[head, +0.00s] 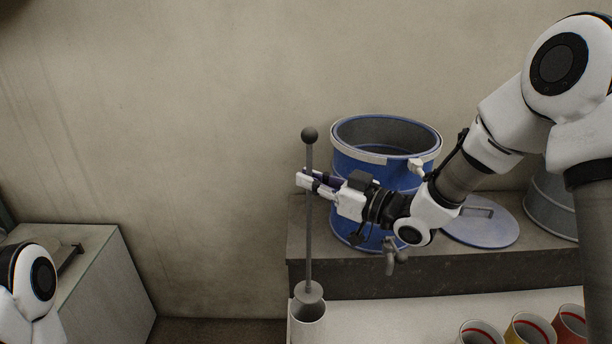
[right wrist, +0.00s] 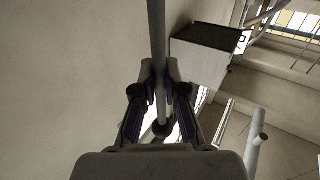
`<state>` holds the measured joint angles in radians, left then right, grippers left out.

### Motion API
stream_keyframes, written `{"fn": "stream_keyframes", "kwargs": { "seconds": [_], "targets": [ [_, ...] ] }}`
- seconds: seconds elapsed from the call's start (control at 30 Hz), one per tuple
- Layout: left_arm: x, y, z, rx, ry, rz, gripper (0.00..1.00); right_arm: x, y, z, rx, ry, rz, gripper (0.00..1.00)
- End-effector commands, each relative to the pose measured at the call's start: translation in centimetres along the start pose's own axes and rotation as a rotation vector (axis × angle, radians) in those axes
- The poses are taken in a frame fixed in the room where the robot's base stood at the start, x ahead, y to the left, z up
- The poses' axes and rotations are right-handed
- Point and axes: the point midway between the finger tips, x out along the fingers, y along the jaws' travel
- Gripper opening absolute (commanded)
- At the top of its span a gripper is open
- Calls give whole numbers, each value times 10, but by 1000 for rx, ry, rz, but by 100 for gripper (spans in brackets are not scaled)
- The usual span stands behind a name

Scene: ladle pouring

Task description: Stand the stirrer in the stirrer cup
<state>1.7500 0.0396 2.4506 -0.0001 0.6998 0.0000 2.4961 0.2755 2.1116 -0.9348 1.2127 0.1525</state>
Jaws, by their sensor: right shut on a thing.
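The stirrer (head: 309,235) is a thin grey rod with a dark ball at its top and a round disc at its lower end. It stands nearly upright. My right gripper (head: 306,181) is shut on the rod in its upper half; the right wrist view shows the rod (right wrist: 156,30) between the fingers (right wrist: 160,75). The stirrer cup (head: 307,325) is a pale cylinder at the bottom of the head view. The stirrer's disc overlaps the cup's mouth; I cannot tell whether it is just above or slightly inside. My left gripper is out of view.
A blue drum (head: 351,165) stands open behind my right gripper on a dark ledge (head: 440,275). A blue lid (head: 481,232) lies beside it. Several cups (head: 528,330) stand at the lower right of the white counter (head: 385,322), which is clear between them and the stirrer cup.

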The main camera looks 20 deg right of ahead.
Motion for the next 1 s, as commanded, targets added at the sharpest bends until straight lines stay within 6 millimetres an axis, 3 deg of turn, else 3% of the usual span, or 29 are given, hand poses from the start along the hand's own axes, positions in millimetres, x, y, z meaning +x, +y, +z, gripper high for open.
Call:
{"fn": "stream_keyframes", "kwargs": {
  "seconds": [1.0],
  "targets": [
    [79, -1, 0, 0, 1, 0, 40, -4, 0, 102, 0, 1, 0, 0]
  ]
}}
